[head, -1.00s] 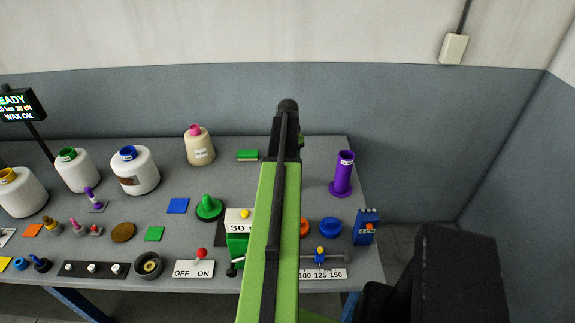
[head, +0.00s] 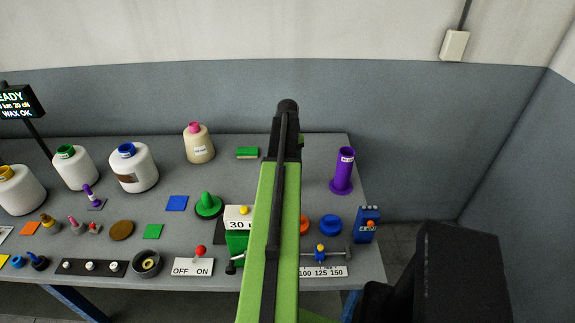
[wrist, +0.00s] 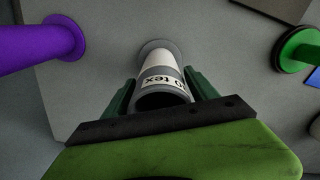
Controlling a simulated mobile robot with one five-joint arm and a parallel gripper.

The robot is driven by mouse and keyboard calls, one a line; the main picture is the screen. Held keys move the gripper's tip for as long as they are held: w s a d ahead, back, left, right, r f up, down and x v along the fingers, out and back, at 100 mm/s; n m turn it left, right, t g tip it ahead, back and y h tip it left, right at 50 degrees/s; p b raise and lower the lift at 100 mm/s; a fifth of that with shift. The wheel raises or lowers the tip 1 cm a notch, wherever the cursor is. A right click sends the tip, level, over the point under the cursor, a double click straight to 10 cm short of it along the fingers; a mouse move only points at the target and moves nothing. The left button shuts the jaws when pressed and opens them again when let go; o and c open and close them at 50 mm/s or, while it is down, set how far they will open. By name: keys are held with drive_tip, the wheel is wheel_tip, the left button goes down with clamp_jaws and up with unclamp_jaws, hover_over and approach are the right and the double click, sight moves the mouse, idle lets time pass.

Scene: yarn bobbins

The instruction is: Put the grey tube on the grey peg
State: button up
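The grey tube (wrist: 165,93) carries a white label reading "tex" and stands between the two green fingers of my gripper (wrist: 161,84) in the wrist view. Its dark open end faces the camera. A finger lies close along each side; whether both press on the tube cannot be told. Beyond the tube's far end is a grey round base (wrist: 148,48); the peg's shaft cannot be made out, and whether the tube is around it is unclear. In the head view my arm hides the tube and the base, and the fingers do not show.
A purple tube (head: 345,165) stands upright to the right of my arm, and shows at left in the wrist view (wrist: 35,45). A green peg (head: 208,207) stands left of my arm. Blue and orange items crowd the front right. Large bobbins stand at the left.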

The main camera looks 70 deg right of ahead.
drive_tip(key=shift+o, duration=1)
drive_tip(key=shift+r, duration=0.1)
wheel_tip(320, 180, up, 17)
drive_tip(key=p, duration=1.7)
